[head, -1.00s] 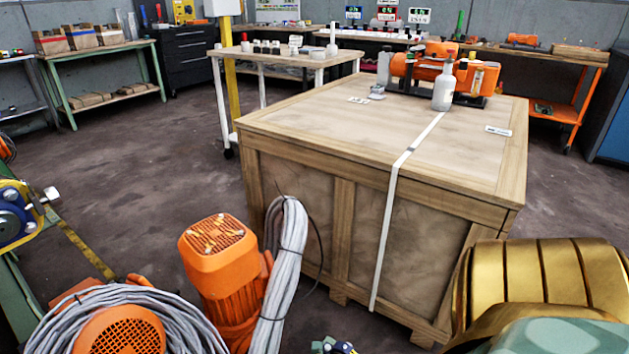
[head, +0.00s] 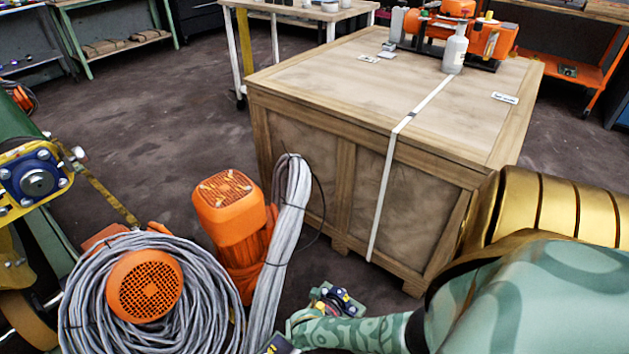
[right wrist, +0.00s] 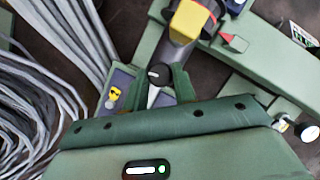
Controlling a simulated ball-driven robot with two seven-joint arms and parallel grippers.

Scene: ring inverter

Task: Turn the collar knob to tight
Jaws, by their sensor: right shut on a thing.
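In the right wrist view a small round black knob (right wrist: 158,74) with a white pointer mark sits between the two green fingers of my right gripper (right wrist: 157,80). The gripper is shut on the knob, and the fingers hide its sides. A blue-grey plate with a yellow label (right wrist: 113,94) shows left of the fingers. In the head view my right arm reaches in from the right to the bottom middle; its fingertips cannot be made out. My left gripper is not in view.
Coiled grey cable (head: 205,300) and an orange motor (head: 232,215) stand left of my right arm. A large wooden crate (head: 310,185) stands behind it. In the right wrist view a red pointer piece (right wrist: 234,42) sits on a green bar beyond the gripper.

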